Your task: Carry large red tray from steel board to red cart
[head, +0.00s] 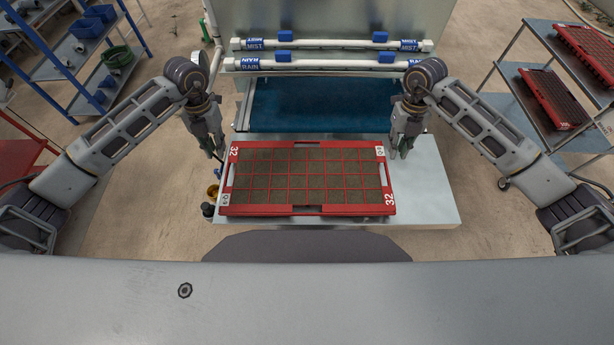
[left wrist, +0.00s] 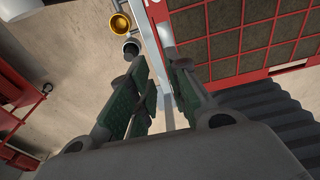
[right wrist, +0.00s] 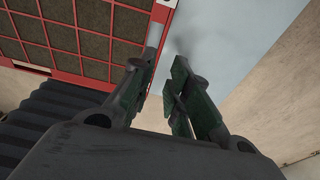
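The large red tray (head: 265,210), marked 32 and divided into brown-filled cells, lies flat on the steel board (head: 428,195). My left gripper (head: 218,154) is open at the tray's left end. In the left wrist view its fingers (left wrist: 160,88) are apart, near the tray's pale end bar (left wrist: 164,35). My right gripper (head: 398,153) is open at the tray's right end. In the right wrist view its fingers (right wrist: 160,82) are apart, near the pale bar (right wrist: 154,36) on that end. Neither gripper is visibly closed on the tray. Part of the red cart (head: 20,153) shows at the left edge.
A machine with white MIST and RAIN pipes (head: 330,65) and a blue belt (head: 320,105) stands behind the board. A blue rack (head: 62,70) is at the back left. A grey shelf (head: 510,85) with red trays is at the right.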

